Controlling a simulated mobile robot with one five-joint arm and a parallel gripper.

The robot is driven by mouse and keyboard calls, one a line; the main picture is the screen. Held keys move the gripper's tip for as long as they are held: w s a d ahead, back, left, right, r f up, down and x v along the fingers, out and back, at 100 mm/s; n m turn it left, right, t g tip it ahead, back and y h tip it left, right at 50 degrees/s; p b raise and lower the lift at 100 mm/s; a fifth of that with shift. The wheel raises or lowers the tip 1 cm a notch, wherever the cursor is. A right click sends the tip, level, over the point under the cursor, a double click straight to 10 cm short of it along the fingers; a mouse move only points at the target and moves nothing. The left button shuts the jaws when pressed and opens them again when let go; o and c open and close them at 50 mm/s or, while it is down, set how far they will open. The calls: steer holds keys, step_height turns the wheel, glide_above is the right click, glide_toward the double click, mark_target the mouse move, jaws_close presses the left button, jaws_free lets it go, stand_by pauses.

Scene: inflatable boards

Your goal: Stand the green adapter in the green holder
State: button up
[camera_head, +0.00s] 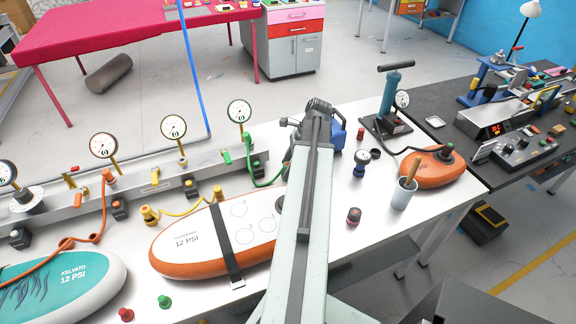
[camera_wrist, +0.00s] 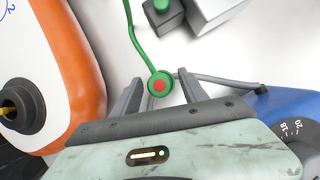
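The green adapter (camera_wrist: 160,85) is at the end of a green hose and shows a red centre in the wrist view. In the head view my arm hides the adapter and fingers. The green holder (camera_head: 257,168), a dark block with a green top, stands at the front of the grey manifold, left of my arm. A green cylinder at the top of the wrist view appears to be this holder (camera_wrist: 168,16), ahead of and apart from the adapter.
An orange-edged board (camera_head: 185,240) lies left of my arm; its black valve (camera_wrist: 18,108) shows in the wrist view. A blue device (camera_wrist: 285,115) is close on the right. The grey manifold (camera_head: 190,172) with gauges runs behind. The green hose (camera_head: 265,184) loops from it.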

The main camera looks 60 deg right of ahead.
steer(key=shift+r+p, duration=0.5)
steer(key=shift+r, duration=0.05)
steer(key=p+v, duration=1)
steer(key=v, duration=0.1)
steer(key=shift+s+d+r, duration=0.1)
steer(key=shift+d, duration=0.05)
steer(key=w+a+f+n+g, duration=0.1)
steer(key=w+a+n+g, duration=0.2)
steer(key=w+a+n, duration=1.55)
steer(key=w+a+n+h, duration=0.1)
steer(key=w+a+n, duration=0.1)
steer(key=a, duration=0.9)
steer(key=w+a+n, duration=0.2)
steer(key=a+n, duration=0.3)
steer(key=a, duration=0.7)
steer(key=w+a+n+h, duration=0.1)
steer(key=w+a+n, duration=0.2)
steer(key=a, duration=0.8)
steer(key=shift+a+f+g+h, duration=0.2)
steer(key=shift+f+g+h, duration=0.1)
steer(key=shift+f+g, duration=0.1)
